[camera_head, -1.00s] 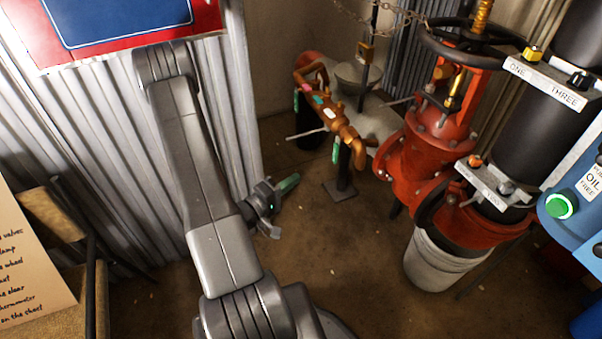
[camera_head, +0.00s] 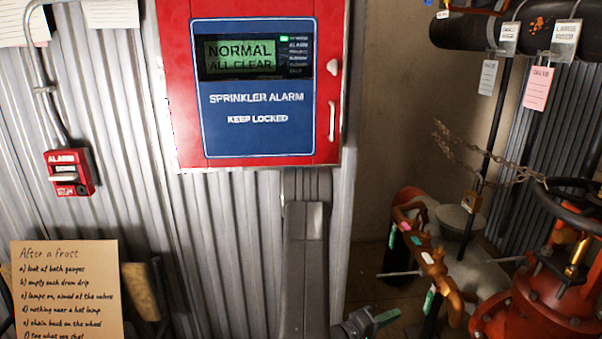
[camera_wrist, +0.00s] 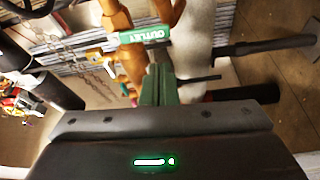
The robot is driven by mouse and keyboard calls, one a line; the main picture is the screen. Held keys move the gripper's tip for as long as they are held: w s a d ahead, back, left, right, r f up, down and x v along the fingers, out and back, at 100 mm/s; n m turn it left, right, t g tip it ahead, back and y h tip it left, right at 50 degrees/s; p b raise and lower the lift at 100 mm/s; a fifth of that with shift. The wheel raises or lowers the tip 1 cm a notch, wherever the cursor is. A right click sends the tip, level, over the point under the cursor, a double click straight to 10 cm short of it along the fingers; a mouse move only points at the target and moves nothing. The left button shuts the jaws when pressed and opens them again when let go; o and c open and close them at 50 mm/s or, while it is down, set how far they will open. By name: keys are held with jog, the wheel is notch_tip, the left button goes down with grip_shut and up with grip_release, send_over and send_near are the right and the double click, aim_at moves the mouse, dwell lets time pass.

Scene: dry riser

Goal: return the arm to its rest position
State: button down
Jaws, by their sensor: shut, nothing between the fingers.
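My arm (camera_head: 306,265) rises in front of the corrugated wall, below the red alarm cabinet, and folds back down in the head view. My gripper (camera_head: 388,317) is at the bottom edge of that view, left of the brass pipework, with its green fingertips pointing right. In the wrist view my gripper (camera_wrist: 159,84) shows its green fingers closed together, with nothing between them. Part of the gripper body is cut off by the head view's lower edge.
Brass pipework (camera_head: 431,264) stands right of my gripper; its green OUTLET tag (camera_wrist: 145,36) shows beyond the fingers. A red valve (camera_head: 540,300) stands farther right. The sprinkler alarm cabinet (camera_head: 327,148) reads NORMAL, ALL CLEAR. A note board (camera_head: 66,290) is at lower left.

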jog(key=x, duration=0.8)
jog(key=shift+b, duration=0.35)
jog(key=shift+d+r, duration=0.1)
jog(key=p+v, duration=0.1)
jog(key=v, duration=1.3)
jog(key=w+d+r+m+h+b, duration=0.2)
jog(key=w+d+r+m+b, duration=0.1)
jog(key=w+d+m+b, duration=0.4)
jog(key=w+d+m, duration=0.1)
jog(key=w+d, duration=0.2)
jog(key=d, duration=0.2)
jog(key=shift+d+r+g+h+b, duration=0.25)
jog(key=shift+g+h+b, duration=0.05)
jog(key=shift+b, duration=0.1)
jog(key=shift+s, duration=0.15)
